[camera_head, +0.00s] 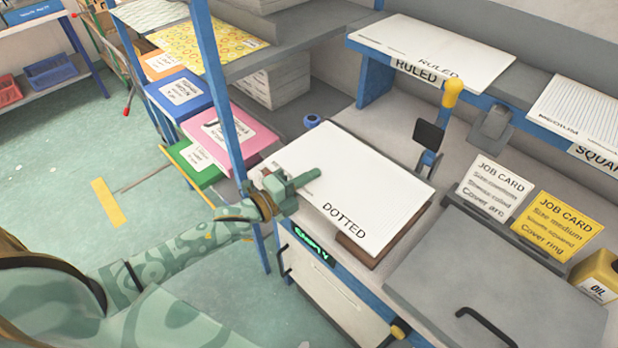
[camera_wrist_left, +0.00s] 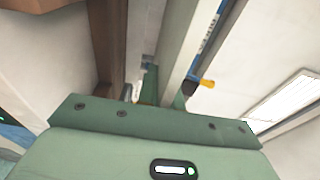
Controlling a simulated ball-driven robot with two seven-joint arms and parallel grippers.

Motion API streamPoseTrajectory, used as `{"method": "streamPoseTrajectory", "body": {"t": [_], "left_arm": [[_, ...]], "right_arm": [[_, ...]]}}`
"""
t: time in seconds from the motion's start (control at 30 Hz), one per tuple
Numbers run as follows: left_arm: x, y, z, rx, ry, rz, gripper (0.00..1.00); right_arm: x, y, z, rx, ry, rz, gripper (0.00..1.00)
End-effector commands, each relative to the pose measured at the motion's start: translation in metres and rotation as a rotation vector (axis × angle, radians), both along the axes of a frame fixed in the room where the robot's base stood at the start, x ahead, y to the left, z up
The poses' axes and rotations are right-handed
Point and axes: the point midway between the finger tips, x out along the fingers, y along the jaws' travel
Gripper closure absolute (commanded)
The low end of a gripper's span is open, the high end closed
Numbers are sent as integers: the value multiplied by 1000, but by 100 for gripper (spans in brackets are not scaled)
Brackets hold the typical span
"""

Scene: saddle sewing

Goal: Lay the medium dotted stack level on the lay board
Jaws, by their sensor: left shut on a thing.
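The dotted stack (camera_head: 350,170) is a broad white paper stack marked DOTTED, lying nearly flat in the middle of the head view. My left gripper (camera_head: 300,184) is shut on its left edge, with one finger over the top sheet. A brown board (camera_head: 372,252) shows under the stack's near right corner; I take it for the lay board. Most of it is hidden by the stack, and I cannot tell whether the two touch. In the left wrist view the gripper's fingers (camera_wrist_left: 149,86) are seen only in part. My right gripper is not in view.
Behind are a ruled stack (camera_head: 440,50) and a squared stack (camera_head: 585,110) on a raised shelf. A blue post (camera_head: 215,90) stands left of the stack. A yellow-knobbed lever (camera_head: 452,92) stands behind it. A job card (camera_head: 555,222) and a grey lid (camera_head: 500,275) are right.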

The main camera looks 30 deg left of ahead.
Motion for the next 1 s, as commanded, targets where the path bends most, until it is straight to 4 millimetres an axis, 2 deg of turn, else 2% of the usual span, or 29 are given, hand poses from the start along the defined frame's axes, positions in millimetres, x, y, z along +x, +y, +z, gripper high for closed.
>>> {"method": "streamPoseTrajectory", "body": {"t": [0.4,0.8,1.0], "left_arm": [[0,2,2,-5,-4,1,100],[0,1,-51,-6,0,0,100],[0,2,-69,-7,-2,0,100]], "right_arm": [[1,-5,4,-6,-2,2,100],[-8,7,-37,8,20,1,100],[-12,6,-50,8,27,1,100]]}}
